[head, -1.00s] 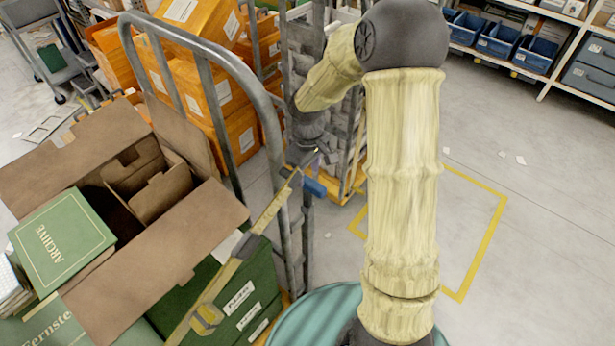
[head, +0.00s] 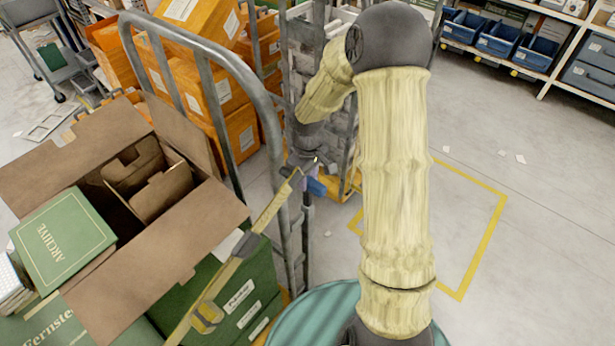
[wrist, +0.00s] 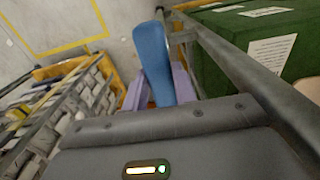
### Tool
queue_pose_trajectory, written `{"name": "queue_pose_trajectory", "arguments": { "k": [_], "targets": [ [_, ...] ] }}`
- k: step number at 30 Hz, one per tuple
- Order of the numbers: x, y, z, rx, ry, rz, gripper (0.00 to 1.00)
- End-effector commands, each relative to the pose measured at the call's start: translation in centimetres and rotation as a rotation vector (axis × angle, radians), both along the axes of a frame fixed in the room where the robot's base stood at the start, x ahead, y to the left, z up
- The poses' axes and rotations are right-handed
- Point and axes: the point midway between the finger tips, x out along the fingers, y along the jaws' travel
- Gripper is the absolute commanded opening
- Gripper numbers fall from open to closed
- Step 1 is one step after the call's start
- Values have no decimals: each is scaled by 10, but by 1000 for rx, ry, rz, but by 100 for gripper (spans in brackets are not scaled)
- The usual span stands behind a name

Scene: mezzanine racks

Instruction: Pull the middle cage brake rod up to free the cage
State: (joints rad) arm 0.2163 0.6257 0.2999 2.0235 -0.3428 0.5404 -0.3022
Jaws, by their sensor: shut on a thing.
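The brake rod has a blue handle (head: 317,187), which shows beside the grey tube frame of a roll cage (head: 232,62). In the wrist view the blue handle (wrist: 152,62) stands up between the two pale purple fingers. My gripper (head: 311,171) is shut on this handle; the fingers also show in the wrist view (wrist: 158,90). The handle's lower part is hidden behind the gripper body in the wrist view. The rod below the handle cannot be made out clearly in the head view.
An open cardboard box (head: 150,265) and green archive boxes (head: 235,305) lie close to the left. Orange crates (head: 205,85) stand behind. Bare floor (head: 500,170) with a yellow outline lies to the right.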

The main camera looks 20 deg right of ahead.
Motion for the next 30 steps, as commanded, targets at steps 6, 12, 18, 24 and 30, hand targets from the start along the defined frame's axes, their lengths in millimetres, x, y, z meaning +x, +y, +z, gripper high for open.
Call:
{"name": "queue_pose_trajectory", "arguments": {
  "k": [6,12,18,24,30],
  "targets": [
    [1,0,24,0,-3,-2,0],
    [1,0,53,-1,-4,-1,0],
    [2,0,63,0,-5,-2,0],
    [3,0,63,-1,-9,-2,0],
    [3,0,63,-1,-9,-1,49]
  ]
}}
